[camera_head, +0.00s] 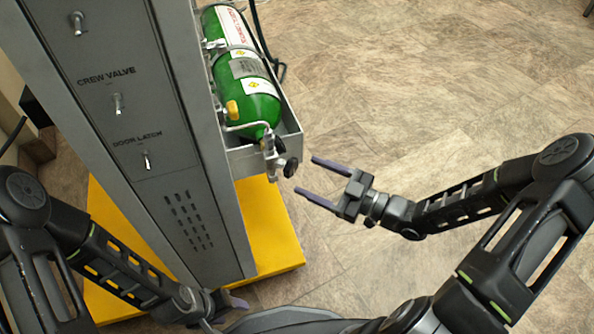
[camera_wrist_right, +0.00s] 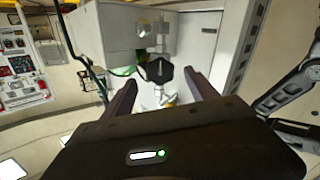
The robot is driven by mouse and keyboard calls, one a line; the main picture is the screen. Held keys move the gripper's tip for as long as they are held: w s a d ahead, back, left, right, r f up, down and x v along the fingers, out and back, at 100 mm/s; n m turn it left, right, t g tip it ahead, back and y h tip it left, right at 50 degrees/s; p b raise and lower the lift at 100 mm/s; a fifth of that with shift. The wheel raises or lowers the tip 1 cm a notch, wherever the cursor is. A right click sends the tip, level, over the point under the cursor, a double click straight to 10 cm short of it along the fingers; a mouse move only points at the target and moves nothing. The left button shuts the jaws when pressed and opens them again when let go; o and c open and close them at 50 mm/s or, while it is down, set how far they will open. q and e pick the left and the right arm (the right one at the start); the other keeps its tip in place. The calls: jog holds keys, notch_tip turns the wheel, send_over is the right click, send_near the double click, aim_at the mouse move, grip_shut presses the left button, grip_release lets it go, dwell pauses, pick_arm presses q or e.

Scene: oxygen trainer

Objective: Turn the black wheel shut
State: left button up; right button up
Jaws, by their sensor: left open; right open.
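The black wheel (camera_head: 291,167) sits on the valve fitting at the lower end of the green cylinder (camera_head: 252,97). In the right wrist view the black wheel (camera_wrist_right: 159,70) shows face-on as a lobed knob, ahead of and between my two right fingers. My right gripper (camera_head: 306,176) is open and empty, its fingertips a little to the right of the wheel and apart from it. My left gripper (camera_head: 238,303) is low at the cabinet's foot, away from the wheel, with its fingers partly hidden.
A grey cabinet (camera_head: 130,110) with labelled switches stands left of the cylinder on a yellow base (camera_head: 268,225). The cylinder lies in a grey open tray (camera_head: 290,118). A yellow fitting (camera_head: 232,109) and a thin pipe are near the wheel. The tiled floor (camera_head: 430,90) to the right is clear.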

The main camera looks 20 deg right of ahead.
aim_at(294, 169)
jog(key=shift+b+x, duration=0.4)
jog(key=shift+x, duration=1.95)
jog(key=shift+c, duration=0.2)
jog(key=c, duration=1.3)
